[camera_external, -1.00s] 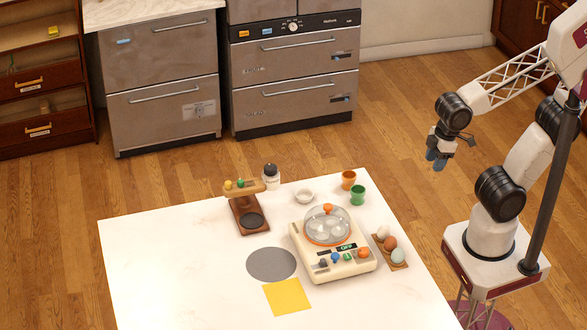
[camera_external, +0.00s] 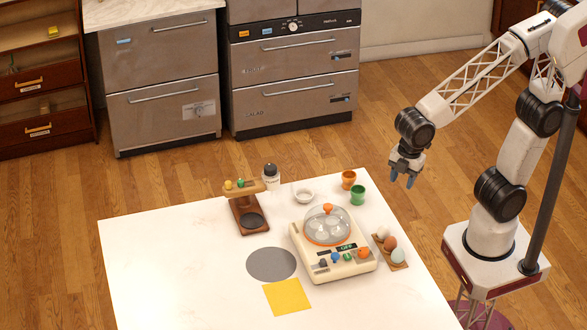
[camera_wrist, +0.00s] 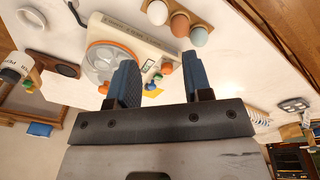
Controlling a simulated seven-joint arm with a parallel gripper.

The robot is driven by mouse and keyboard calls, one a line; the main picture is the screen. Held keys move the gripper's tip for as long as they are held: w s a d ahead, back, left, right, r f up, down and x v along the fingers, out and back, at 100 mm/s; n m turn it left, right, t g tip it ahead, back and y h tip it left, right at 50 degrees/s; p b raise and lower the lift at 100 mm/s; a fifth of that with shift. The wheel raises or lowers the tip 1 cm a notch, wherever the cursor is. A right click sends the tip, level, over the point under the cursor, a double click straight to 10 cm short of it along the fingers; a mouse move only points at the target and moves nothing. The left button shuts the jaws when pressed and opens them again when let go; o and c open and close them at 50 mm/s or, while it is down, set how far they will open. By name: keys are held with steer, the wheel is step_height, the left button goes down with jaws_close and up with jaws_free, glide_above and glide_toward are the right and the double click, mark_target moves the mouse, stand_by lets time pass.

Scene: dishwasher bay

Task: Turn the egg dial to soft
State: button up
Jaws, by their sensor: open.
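The cream egg cooker (camera_external: 349,267) stands on the white table, with a clear dome (camera_external: 327,222) over pale eggs. I cannot tell which knob is the egg dial. The cooker also shows in the wrist view (camera_wrist: 140,38), partly hidden by a finger. My gripper (camera_external: 402,181) is open and empty, in the air beyond the table's right edge, up and to the right of the cooker. Its blue fingers (camera_wrist: 160,82) point down.
A wooden holder with several eggs (camera_external: 390,249) sits right of the cooker.

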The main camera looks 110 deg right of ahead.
steer(key=w+a+f+n, duration=0.3)
steer(key=w+a+n, duration=0.2)
steer(key=w, duration=0.3)
steer(key=n+g, duration=0.1)
steer(key=n, duration=0.4)
glide_above(364, 250)
step_height(364, 250, down, 4)
steer(key=shift+w+r, duration=0.1)
steer(key=shift+f, duration=3.9)
steer(key=c, duration=0.7)
